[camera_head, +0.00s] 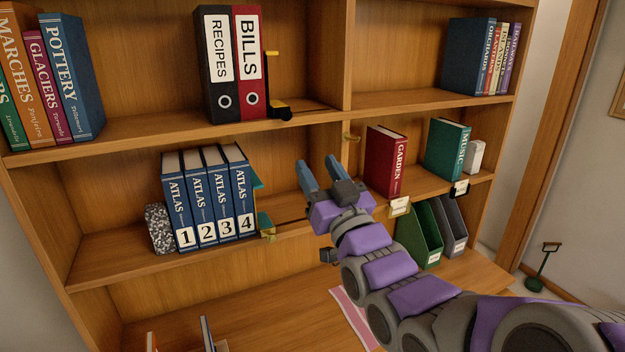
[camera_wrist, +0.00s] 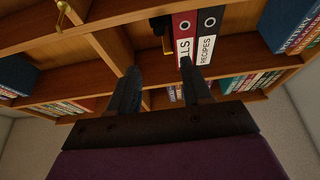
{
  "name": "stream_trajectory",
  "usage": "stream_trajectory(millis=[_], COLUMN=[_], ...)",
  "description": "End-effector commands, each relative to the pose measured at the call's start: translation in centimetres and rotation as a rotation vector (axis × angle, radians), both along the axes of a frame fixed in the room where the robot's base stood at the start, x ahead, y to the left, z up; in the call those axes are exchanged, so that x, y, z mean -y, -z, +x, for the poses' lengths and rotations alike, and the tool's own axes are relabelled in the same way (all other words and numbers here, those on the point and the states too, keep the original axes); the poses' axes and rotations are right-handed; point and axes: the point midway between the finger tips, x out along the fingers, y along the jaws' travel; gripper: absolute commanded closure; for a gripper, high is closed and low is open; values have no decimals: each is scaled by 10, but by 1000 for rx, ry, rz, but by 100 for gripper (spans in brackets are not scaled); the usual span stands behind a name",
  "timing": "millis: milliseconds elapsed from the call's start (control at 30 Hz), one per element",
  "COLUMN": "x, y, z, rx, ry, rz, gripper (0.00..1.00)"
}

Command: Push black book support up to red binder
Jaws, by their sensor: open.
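The black book support (camera_head: 279,109), with yellow parts, stands on the upper shelf just right of the red BILLS binder (camera_head: 250,86). Its upright is very close to the binder; I cannot tell whether they touch. In the wrist view, the picture is turned over: the support (camera_wrist: 166,42) shows left of the red binder (camera_wrist: 183,38), partly hidden by shadow and small. My gripper (camera_head: 313,175) is open and empty, below and to the right of the support, in front of the middle shelf. Its fingers (camera_wrist: 157,80) point toward the shelves.
A black RECIPES binder (camera_head: 217,75) stands left of the red one. Below are blue ATLAS volumes (camera_head: 207,195) with a green book support (camera_head: 264,222). A vertical divider (camera_head: 346,55) bounds the bay at right. The upper shelf is clear between support and divider.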

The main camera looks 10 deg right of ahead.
Motion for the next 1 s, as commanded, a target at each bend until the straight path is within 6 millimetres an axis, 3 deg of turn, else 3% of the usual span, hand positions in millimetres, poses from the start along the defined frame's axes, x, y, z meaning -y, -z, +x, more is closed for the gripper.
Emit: stream_trajectory(millis=[467, 633, 767, 1000], x=[1, 6, 26, 92], y=[3, -1, -14, -38], z=[-7, 0, 29, 107], rx=[-1, -16, -89, -356], ry=[0, 12, 67, 215], rz=[-1, -6, -22, -37], gripper=[51, 64, 77, 100])
